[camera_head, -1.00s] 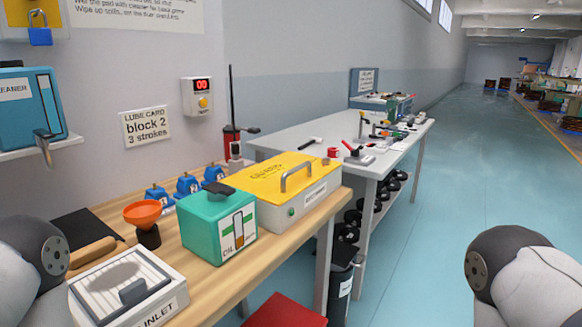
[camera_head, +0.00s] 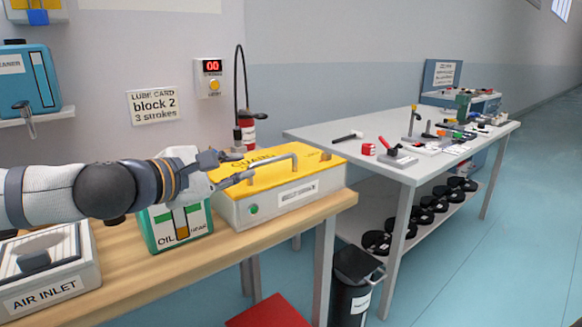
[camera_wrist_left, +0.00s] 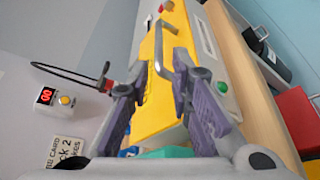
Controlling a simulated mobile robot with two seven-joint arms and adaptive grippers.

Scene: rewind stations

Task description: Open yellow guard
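The yellow guard (camera_head: 318,162) is a flat lid lying shut on a light grey box (camera_head: 275,208) with a green button. A grey bar handle (camera_head: 293,157) stands up from the lid. My left gripper (camera_head: 245,168) is at the lid's near left end, above the teal oil container, and points at the handle. In the left wrist view the guard (camera_wrist_left: 158,95) lies beyond the fingers of my left gripper (camera_wrist_left: 150,80). The fingers are spread with nothing between them, and the handle (camera_wrist_left: 158,52) is just ahead of the tips. My right gripper is out of view.
The teal oil container (camera_head: 180,234) stands beside the guard box, partly behind my left arm. The air inlet box (camera_head: 55,275) is at the front left. A red oil can (camera_head: 246,131) stands behind the guard. A white table (camera_head: 330,136) with tools is to the right.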

